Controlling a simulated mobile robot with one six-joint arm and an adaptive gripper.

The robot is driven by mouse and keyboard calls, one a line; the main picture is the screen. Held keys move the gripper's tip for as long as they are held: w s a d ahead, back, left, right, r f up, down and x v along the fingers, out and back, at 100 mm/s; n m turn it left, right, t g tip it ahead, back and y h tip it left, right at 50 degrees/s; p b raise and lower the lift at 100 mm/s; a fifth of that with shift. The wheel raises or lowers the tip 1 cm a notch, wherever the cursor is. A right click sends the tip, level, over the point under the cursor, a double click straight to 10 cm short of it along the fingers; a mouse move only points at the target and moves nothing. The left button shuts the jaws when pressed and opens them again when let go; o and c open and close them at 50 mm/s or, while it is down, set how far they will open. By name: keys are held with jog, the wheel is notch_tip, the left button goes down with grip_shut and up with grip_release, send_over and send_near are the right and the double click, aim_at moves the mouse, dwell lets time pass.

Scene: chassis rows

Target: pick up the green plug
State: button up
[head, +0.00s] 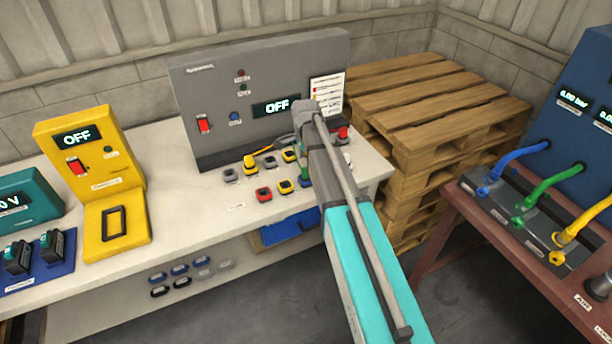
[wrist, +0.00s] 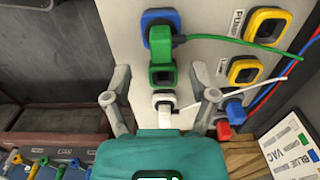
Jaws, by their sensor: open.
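The green plug (wrist: 160,42) shows in the wrist view, at the blue socket (wrist: 160,16), with its green cable running off to the right. Just below it is a green square socket (wrist: 162,76) with a dark opening. My gripper (wrist: 160,70) is open, its two fingers spread on either side of the green socket, below the plug. Nothing is held between the fingers. In the head view, my arm covers part of the socket row and hides the gripper; only a little green (head: 303,155) shows beside it.
A white plug (wrist: 164,106) with a white cable sits between my fingers' lower parts. In the head view, a grey panel (head: 215,80) stands behind the sockets, and wooden pallets (head: 425,100) are at the right.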

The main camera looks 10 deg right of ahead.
aim_at(306, 168)
jog(key=shift+f, duration=0.15)
jog(key=shift+w+f+b, duration=0.1)
jog(key=shift+f+b, duration=2.35)
jog(key=shift+b, duration=0.2)
grip_shut()
